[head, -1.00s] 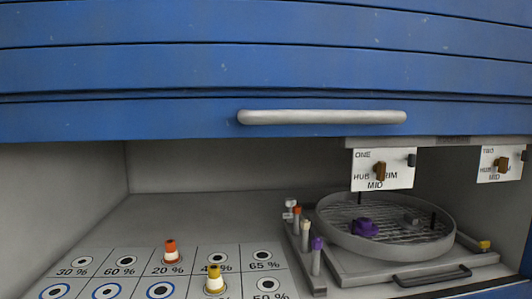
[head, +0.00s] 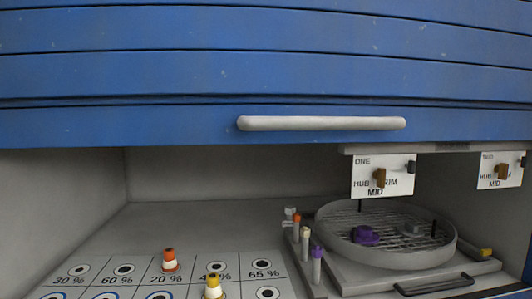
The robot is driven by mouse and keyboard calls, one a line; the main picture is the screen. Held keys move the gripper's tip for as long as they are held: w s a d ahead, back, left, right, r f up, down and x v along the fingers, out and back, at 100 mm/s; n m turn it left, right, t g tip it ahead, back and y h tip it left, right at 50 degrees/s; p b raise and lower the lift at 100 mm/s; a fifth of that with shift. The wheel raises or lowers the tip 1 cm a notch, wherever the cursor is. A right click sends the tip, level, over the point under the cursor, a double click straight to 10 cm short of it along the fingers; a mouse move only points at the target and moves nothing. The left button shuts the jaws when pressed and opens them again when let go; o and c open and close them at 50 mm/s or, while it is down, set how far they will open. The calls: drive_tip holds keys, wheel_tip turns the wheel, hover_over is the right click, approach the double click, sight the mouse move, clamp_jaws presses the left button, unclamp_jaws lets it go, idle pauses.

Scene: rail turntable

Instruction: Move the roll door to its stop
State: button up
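The blue slatted roll door (head: 330,72) fills the upper part of the head view. It is partly open: its bottom slat hangs above the cabinet's interior, and its upper part runs out of the picture. A light grey bar handle (head: 321,123) runs across the bottom slat, right of the middle. Nothing touches the handle. My gripper is not in view.
Inside, a round turntable with a mesh floor (head: 386,233) holds a purple piece (head: 365,236). A dark handle (head: 433,284) is in front of it. Two signs (head: 383,175) (head: 501,170) hang below the door. Orange (head: 169,260) and yellow (head: 213,287) cones stand on a marked board (head: 140,269).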

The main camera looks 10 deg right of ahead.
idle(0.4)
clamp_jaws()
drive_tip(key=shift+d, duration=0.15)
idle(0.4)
